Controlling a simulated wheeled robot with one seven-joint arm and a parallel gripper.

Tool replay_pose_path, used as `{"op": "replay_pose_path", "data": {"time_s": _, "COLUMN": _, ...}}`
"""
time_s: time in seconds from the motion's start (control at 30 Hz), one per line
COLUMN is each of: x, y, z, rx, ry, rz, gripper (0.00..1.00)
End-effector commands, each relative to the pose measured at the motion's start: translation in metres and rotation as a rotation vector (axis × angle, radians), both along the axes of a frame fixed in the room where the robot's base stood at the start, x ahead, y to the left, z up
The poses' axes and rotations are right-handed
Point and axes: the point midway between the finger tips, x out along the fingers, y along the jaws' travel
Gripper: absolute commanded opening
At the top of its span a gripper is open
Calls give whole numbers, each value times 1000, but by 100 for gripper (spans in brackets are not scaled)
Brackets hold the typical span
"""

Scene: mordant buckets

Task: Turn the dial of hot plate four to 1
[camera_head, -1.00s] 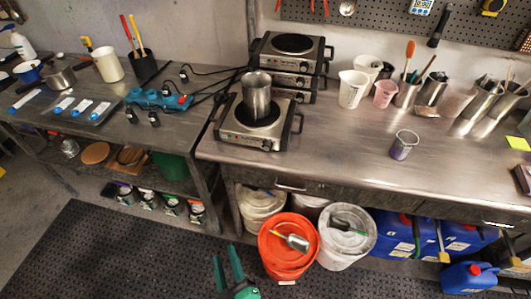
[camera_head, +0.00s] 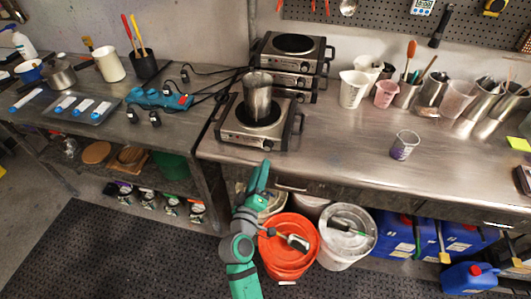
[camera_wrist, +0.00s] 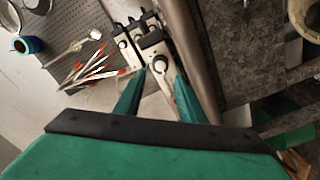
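Several hot plates stand on the steel bench. One hot plate (camera_head: 244,135) is at the front left with a steel pot (camera_head: 258,92) on it, and others form a stack (camera_head: 291,68) behind it. I cannot read which is number four. A dark dial (camera_head: 266,144) shows on the front plate's panel. In the wrist view, a round dial (camera_wrist: 160,64) on a light panel shows between my fingertips, farther off. My gripper (camera_head: 262,168) is just before the bench edge, below the front plate. Its two green fingers (camera_wrist: 161,78) are apart and empty. The dial's setting is too small to read.
A small beaker (camera_head: 404,145) stands on the bench to the right, with open steel around it. An orange bucket (camera_head: 287,268) and a white bucket (camera_head: 347,245) stand under the bench edge. Cables run left from the plates to a teal power strip (camera_head: 158,98).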

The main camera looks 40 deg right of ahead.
Motion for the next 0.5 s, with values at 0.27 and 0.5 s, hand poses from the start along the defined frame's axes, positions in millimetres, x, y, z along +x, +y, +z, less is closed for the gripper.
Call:
{"op": "replay_pose_path", "data": {"time_s": 0.27, "x": 33, "y": -38, "z": 0, "rx": -1, "ry": -1, "rz": 0, "gripper": 36}}
{"op": "replay_pose_path", "data": {"time_s": 0.5, "x": 50, "y": -58, "z": 0, "rx": 0, "ry": 0, "rz": 1, "gripper": 36}}
